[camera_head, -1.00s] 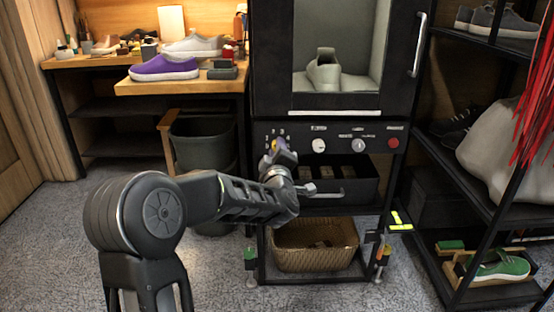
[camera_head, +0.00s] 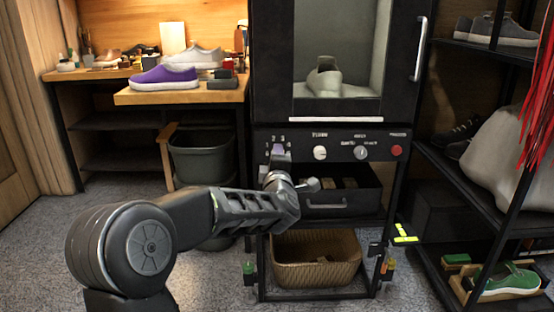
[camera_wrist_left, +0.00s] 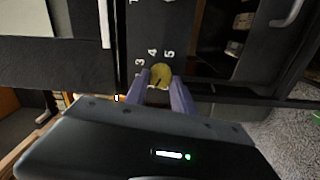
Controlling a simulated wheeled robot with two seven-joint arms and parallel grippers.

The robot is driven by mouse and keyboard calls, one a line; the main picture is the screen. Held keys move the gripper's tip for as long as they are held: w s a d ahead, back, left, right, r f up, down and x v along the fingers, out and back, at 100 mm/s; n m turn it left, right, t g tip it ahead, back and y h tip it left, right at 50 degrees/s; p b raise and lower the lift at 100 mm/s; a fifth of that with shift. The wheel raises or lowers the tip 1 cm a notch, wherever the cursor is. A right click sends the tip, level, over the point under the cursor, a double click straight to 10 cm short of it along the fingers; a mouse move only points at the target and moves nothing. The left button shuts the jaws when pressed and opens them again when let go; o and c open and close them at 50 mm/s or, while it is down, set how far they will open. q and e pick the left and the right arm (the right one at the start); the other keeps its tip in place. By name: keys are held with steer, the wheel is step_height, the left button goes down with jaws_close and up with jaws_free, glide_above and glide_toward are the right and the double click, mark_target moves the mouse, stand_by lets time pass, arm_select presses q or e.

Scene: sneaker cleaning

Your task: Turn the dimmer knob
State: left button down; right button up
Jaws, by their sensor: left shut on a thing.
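The dimmer knob (camera_wrist_left: 161,75) is a round yellow dial with a dark pointer mark, set in the black control panel (camera_wrist_left: 200,78). Printed numbers, including 3, 4 and 5, surround it in the left wrist view. My left gripper (camera_wrist_left: 160,84) has its two purple-grey fingers on either side of the knob, shut on it. In the head view my left gripper (camera_head: 277,151) is at the left end of the panel, below the numbers, and hides the knob there. My right gripper is in neither view.
The panel also carries a white knob (camera_head: 320,153), a silver knob (camera_head: 361,152) and a red button (camera_head: 397,151). Above is a glass-fronted cabinet with a shoe (camera_head: 325,78) inside. Below are an open drawer (camera_head: 340,202) and a basket (camera_head: 316,258).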

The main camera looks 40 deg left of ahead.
arm_select(q)
steer(key=c, duration=1.1)
jaws_free()
steer(key=shift+o, duration=0.2)
steer(key=p+v, duration=0.2)
steer(key=v, duration=0.6)
steer(key=shift+w, duration=0.1)
